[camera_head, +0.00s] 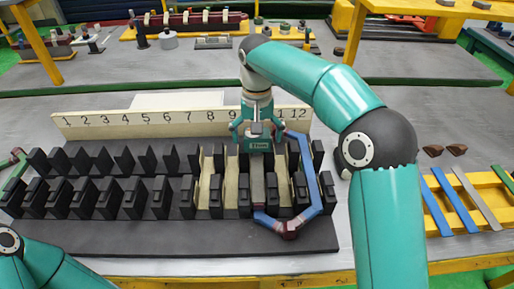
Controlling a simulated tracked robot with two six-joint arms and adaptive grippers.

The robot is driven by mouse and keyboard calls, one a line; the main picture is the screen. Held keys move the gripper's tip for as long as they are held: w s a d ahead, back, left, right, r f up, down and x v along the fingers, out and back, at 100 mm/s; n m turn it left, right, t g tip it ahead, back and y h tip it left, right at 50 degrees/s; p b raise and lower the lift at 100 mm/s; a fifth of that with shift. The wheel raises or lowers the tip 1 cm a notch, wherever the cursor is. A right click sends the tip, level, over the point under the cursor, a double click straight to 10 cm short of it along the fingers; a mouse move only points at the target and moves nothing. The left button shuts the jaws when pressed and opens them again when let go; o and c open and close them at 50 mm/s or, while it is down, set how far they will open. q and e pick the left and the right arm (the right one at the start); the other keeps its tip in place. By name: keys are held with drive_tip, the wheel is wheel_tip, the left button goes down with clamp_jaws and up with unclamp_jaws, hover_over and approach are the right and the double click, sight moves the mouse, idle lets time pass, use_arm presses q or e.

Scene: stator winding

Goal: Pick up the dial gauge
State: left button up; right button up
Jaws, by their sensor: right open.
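I cannot make out a dial gauge for certain in the head view. My right gripper (257,133) is open, over the right part of the black slotted stator (170,237), just in front of the numbered strip. A blue coil (319,185) with dark red corners lies around slots there, below and beside the gripper; I cannot tell whether they touch. The gripper hides part of the slots.
A cream strip numbered 1 to 12 (150,120) stands behind the slots. At right, a yellow rack (491,193) holds blue and grey strips, with small brown pieces (433,151) behind. Pale liners (231,182) sit in some slots. Other benches stand at the back.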

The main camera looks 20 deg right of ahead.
drive_tip(key=c, duration=1.2)
